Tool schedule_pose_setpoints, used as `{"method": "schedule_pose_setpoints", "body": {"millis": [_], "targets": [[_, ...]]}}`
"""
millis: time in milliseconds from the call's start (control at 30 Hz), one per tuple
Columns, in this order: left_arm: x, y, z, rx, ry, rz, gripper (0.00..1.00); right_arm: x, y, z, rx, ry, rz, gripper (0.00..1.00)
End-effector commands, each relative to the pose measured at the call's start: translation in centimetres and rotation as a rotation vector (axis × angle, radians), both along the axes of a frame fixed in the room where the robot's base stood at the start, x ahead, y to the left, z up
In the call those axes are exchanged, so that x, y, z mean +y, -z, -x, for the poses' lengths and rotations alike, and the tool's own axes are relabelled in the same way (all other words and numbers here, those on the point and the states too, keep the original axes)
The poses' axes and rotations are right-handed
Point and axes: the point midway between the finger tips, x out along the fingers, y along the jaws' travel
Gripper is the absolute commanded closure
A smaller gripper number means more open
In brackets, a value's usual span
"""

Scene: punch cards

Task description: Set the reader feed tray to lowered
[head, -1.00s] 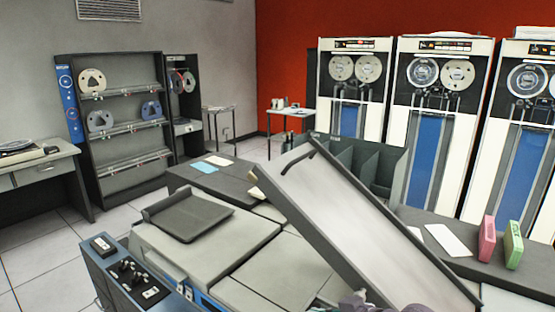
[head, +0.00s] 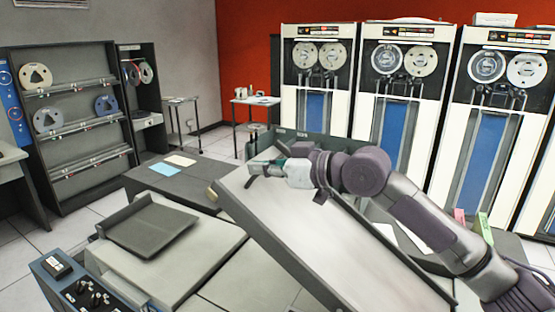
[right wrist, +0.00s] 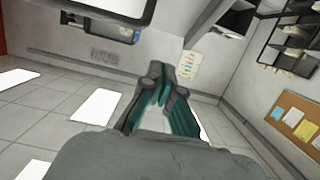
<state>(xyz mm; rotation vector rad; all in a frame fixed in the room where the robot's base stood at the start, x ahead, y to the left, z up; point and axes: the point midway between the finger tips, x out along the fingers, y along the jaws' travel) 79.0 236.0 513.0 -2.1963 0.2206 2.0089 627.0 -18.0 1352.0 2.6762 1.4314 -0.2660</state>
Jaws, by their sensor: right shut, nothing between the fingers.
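The reader feed tray (head: 300,225) is a long grey tray with dark raised edges. It slopes from its high end at the upper left down to the lower right, above the grey machine top. My right gripper (head: 254,171) is over the tray's upper end in the head view, with its fingers pointing left. It is shut and empty; I cannot tell whether it touches the tray's edge. In the right wrist view the teal-lined fingers (right wrist: 160,95) show against the room, with no tray between them. My left gripper is not in view.
A smaller dark tray (head: 150,226) sits on the machine top at left. A control box with knobs (head: 75,285) is at the front left. Pink (head: 459,216) and green (head: 484,227) card blocks stand at right behind my arm. Tape cabinets (head: 400,110) line the back.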

Motion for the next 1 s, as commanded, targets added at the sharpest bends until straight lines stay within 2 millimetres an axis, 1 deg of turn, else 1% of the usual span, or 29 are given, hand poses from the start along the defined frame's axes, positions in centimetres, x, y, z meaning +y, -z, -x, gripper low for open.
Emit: {"method": "schedule_pose_setpoints", "body": {"millis": [33, 167, 200, 300, 500, 867, 1000], "targets": [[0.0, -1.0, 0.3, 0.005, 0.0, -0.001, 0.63, 1.1, -0.2, -0.6, 0.002, -0.002, 0.0, 1.0], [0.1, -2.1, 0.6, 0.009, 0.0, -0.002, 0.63, 3.2, 0.4, -2.0, 0.002, -0.001, 0.002, 1.0], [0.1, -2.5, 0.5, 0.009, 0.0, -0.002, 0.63, 3.3, 1.2, -2.2, 0.005, 0.001, 0.003, 1.0], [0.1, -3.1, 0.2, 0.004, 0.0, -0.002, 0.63, 3.9, 2.5, -2.6, 0.004, 0.001, 0.002, 1.0], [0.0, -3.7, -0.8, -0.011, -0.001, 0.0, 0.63, 4.6, 3.9, -3.1, 0.001, 0.001, 0.002, 1.0], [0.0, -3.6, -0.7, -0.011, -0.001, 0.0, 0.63, 4.6, 4.2, -3.1, 0.0, 0.001, 0.001, 1.0], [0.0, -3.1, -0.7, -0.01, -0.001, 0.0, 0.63, 4.8, 4.9, -3.2, 0.0, 0.0, 0.001, 1.0]]}}
